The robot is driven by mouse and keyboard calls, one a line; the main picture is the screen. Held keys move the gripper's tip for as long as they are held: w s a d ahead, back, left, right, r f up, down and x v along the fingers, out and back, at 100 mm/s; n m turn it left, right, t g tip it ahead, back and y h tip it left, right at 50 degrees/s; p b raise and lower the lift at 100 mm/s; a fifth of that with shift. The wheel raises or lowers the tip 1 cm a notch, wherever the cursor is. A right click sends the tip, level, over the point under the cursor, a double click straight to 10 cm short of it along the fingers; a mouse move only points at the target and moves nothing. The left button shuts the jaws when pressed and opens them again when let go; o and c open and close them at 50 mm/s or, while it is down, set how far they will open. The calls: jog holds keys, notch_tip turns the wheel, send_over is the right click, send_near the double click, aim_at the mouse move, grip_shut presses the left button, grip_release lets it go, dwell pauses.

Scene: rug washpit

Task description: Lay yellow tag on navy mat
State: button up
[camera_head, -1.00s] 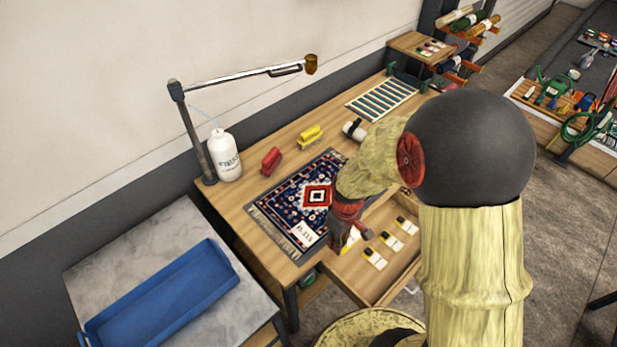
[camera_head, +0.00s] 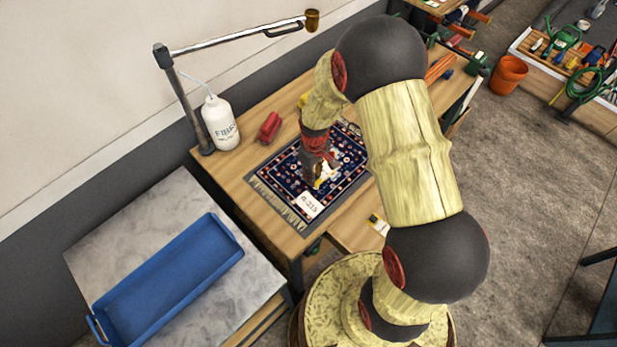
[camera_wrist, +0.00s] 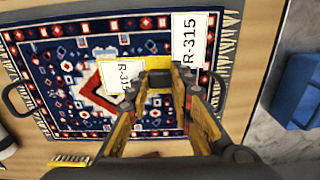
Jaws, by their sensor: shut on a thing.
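The navy mat (camera_wrist: 62,90) is a patterned navy and red rug with pale fringes. It lies flat on the wooden bench and also shows in the head view (camera_head: 345,180). My gripper (camera_head: 322,178) is over the middle of the mat, with the tag low over it; I cannot tell whether they touch. A plain white R-315 label (camera_wrist: 194,42) lies at the mat's fringed end.
A red block-like tool (camera_head: 270,127) and a white bottle (camera_head: 220,122) stand behind the mat. A blue tray (camera_head: 165,275) is on the grey table at left. A drawer (camera_head: 352,232) at the bench front holds another tag.

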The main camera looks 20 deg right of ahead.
jog(key=w+f, duration=0.2)
jog(key=f, duration=0.1)
jog(key=shift+w+a+f, duration=0.25)
jog(key=shift+w+a, duration=0.05)
jog(key=shift+w, duration=0.1)
jog(key=shift+w+f, duration=0.1)
jog(key=shift+f, duration=1.55)
jog(key=shift+f, duration=0.1)
jog(key=o, duration=0.8)
